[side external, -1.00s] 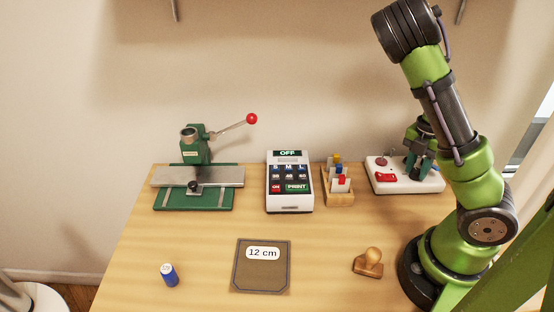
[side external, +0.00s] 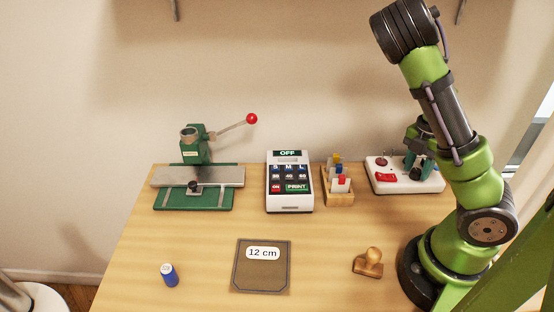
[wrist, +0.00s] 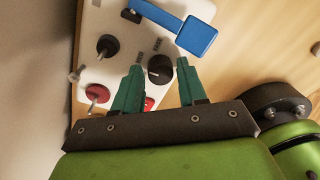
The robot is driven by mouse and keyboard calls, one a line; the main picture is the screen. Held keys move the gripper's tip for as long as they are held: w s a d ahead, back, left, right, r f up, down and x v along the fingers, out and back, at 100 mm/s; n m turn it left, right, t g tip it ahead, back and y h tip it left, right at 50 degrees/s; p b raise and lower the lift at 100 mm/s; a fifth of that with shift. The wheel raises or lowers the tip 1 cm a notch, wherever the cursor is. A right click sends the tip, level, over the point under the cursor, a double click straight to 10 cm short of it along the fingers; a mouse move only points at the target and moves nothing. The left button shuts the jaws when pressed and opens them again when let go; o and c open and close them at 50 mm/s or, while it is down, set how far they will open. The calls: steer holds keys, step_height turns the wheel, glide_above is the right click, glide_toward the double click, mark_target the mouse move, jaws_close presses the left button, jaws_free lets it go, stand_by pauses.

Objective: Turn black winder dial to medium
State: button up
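The white winder (side external: 432,184) stands at the back right of the table, partly behind my arm. In the wrist view its white top (wrist: 122,72) carries a round black dial (wrist: 160,68) with pale marks beside it. A second black knob (wrist: 107,46) stands further left. My gripper (wrist: 159,66) is open, with one teal finger on each side of the dial. I see gaps between fingers and dial, so it does not look gripped. In the side view my gripper (side external: 417,163) is over the winder. The dial's exact setting is too small to read.
The winder also carries a red knob (wrist: 97,93), a red switch (wrist: 149,104) and a blue-ended lever (wrist: 197,36) close to the fingers. A wooden card holder (side external: 338,198) and label printer (side external: 290,190) stand left of it. The front table is mostly open around a wooden stamp (side external: 368,262).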

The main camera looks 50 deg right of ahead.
mark_target(414, 168)
steer(key=shift+r, duration=0.1)
step_height(414, 168, up, 17)
steer(key=shift+w, duration=0.35)
steer(key=shift+f, duration=0.2)
